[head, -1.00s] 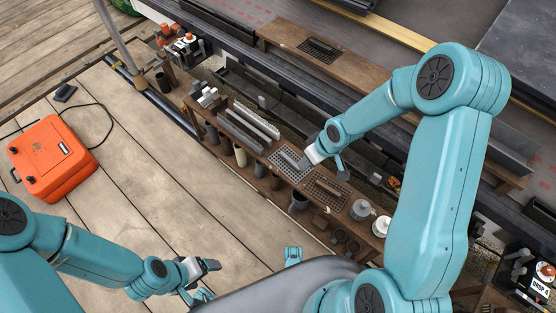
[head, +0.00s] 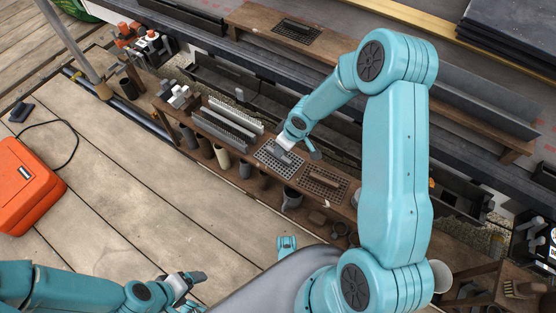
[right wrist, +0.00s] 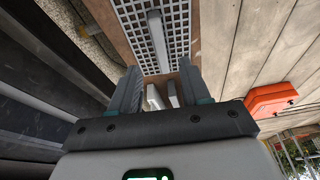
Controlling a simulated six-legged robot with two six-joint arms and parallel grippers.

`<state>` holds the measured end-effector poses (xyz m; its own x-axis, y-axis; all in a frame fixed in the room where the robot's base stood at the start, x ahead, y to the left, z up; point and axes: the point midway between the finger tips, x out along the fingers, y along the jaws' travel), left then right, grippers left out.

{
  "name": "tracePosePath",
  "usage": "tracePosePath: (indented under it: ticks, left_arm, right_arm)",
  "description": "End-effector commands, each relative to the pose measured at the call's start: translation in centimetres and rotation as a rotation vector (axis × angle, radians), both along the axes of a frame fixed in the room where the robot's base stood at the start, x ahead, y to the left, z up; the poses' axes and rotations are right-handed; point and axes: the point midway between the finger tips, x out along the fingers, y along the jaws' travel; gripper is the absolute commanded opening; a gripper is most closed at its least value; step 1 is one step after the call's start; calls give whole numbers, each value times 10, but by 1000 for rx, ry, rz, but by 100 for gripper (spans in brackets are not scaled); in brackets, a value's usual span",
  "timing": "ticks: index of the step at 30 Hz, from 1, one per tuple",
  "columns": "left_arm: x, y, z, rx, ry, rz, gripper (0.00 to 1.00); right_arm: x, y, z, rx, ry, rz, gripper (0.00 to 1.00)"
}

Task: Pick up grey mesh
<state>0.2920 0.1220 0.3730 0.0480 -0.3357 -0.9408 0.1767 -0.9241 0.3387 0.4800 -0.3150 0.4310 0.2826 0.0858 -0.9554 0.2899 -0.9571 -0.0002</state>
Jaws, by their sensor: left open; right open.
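The grey mesh (head: 268,163) is a flat grid with a raised grey bar, lying on the narrow brown shelf. It fills the top of the right wrist view (right wrist: 178,32), its bar running between the fingers' directions. My right gripper (head: 279,153) is over the grey mesh and hides part of it. In the right wrist view the right gripper's two fingers (right wrist: 160,85) are apart, with nothing held; whether they touch the mesh I cannot tell. My left gripper (head: 188,281) is open and empty, low over the deck and away from the mesh.
A brown mesh (head: 325,184) lies beside the grey one on the shelf. Grey ridged strips (head: 228,122) stand on its other side. Pots and cups (head: 291,198) hang along the shelf front. A dark mesh (head: 297,30) lies on the upper plank. An orange case (head: 25,190) sits on the deck.

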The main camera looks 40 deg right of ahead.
Motion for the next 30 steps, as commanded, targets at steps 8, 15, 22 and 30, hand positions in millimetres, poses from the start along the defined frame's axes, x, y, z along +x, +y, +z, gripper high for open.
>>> tracePosePath:
  ticks: [8, 15, 22, 30]
  left_arm:
    - [3, 2, -15, 2, -5, 10, 81]
    - [7, 7, -32, 5, -13, 28, 81]
    - [7, 7, -30, 6, -12, 28, 81]
    - [7, 7, -30, 5, -13, 27, 81]
  right_arm:
    - [7, 3, -24, 0, 0, 4, 47]
    - [17, 7, -57, 1, -1, 3, 47]
    - [18, 7, -56, 1, -1, 2, 44]
    - [17, 7, -56, 0, -1, 3, 0]
